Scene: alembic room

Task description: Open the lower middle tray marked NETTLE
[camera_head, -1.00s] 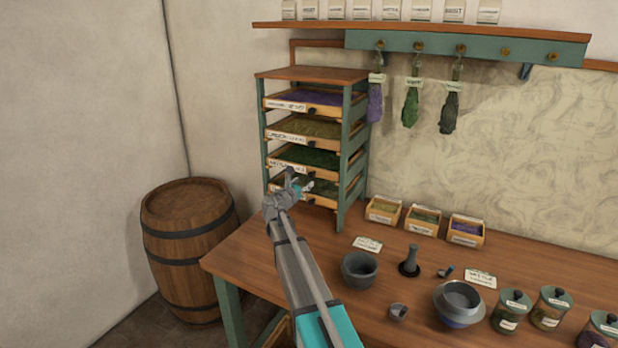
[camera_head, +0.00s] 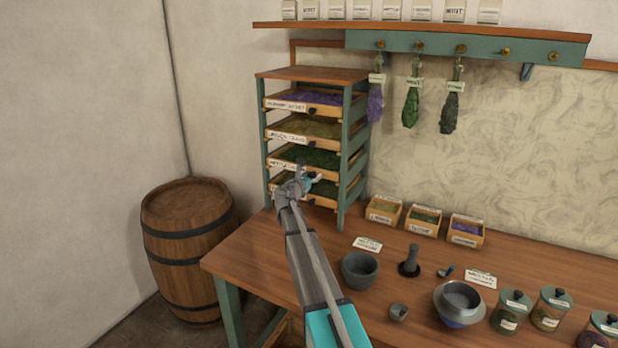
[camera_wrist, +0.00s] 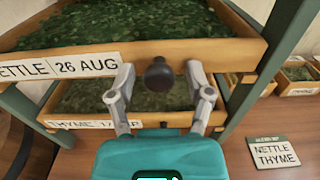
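The NETTLE tray (camera_wrist: 190,52) is a wooden drying tray of dark green leaves, labelled "NETTLE 26 AUG", with a dark round knob (camera_wrist: 158,75) on its front. In the head view the NETTLE tray (camera_head: 283,163) is third from the top of the rack, level with the rack front. My gripper (camera_wrist: 160,72) is open, with one finger on each side of the knob and gaps on both sides. In the head view my gripper (camera_head: 309,172) is in front of the rack and hides part of the lower trays.
The THYME tray (camera_wrist: 62,121) lies just below. A green rack post (camera_wrist: 262,70) stands close on the right. A card (camera_wrist: 271,152) reading NETTLE THYME lies on the table. A mortar (camera_head: 360,270) and small boxes (camera_head: 384,211) stand right of the rack.

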